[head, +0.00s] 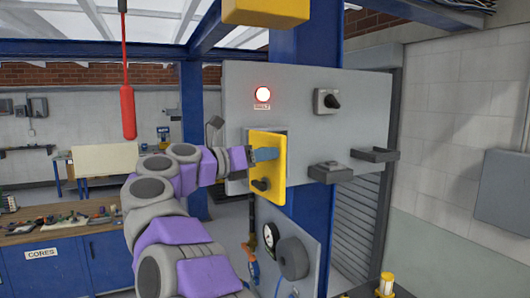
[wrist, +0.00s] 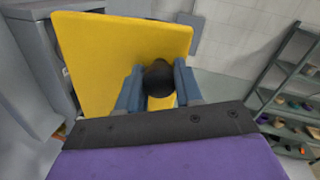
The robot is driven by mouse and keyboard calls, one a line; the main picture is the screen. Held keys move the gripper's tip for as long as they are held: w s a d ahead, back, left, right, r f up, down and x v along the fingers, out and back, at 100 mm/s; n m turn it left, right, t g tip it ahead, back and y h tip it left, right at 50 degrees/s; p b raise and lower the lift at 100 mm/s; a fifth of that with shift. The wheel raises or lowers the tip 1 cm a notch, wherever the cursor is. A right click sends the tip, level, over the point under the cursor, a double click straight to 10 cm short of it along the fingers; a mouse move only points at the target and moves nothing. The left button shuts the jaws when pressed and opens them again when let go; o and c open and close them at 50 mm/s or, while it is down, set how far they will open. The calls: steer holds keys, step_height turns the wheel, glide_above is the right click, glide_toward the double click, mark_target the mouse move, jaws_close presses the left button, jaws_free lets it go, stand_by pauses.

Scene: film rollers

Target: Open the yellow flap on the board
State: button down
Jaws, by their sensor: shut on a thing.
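The yellow flap (head: 279,172) is on the left part of the grey board (head: 300,105) in the head view. It seems to stand at an angle out from the board, and grey casing shows behind its left edge. In the wrist view the yellow flap (wrist: 115,50) fills the upper middle. My gripper (head: 265,154) is at the flap's front face. In the wrist view my gripper (wrist: 158,85) has its two blue fingers on either side of a round black knob (wrist: 158,77), shut on it. A black handle (head: 260,185) shows lower on the flap in the head view.
A lit red lamp (head: 263,94), a rotary switch (head: 327,101) and dark brackets (head: 376,154) are on the board. A red pendant (head: 127,110) hangs left. A gauge (head: 270,236) sits below. A bench (head: 60,230) is at left; shelves (wrist: 290,80) are at right in the wrist view.

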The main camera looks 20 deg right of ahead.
steer(key=shift+w+a+f+m+g+p, duration=0.1)
steer(key=shift+a+f+m+g+p, duration=0.35)
steer(key=shift+g, duration=0.45)
steer(key=c, duration=1.1)
jaws_free()
steer(key=o, duration=0.3)
steer(key=shift+w+a+r, duration=0.1)
steer(key=shift+o, duration=0.2)
steer(key=shift+r, duration=0.1)
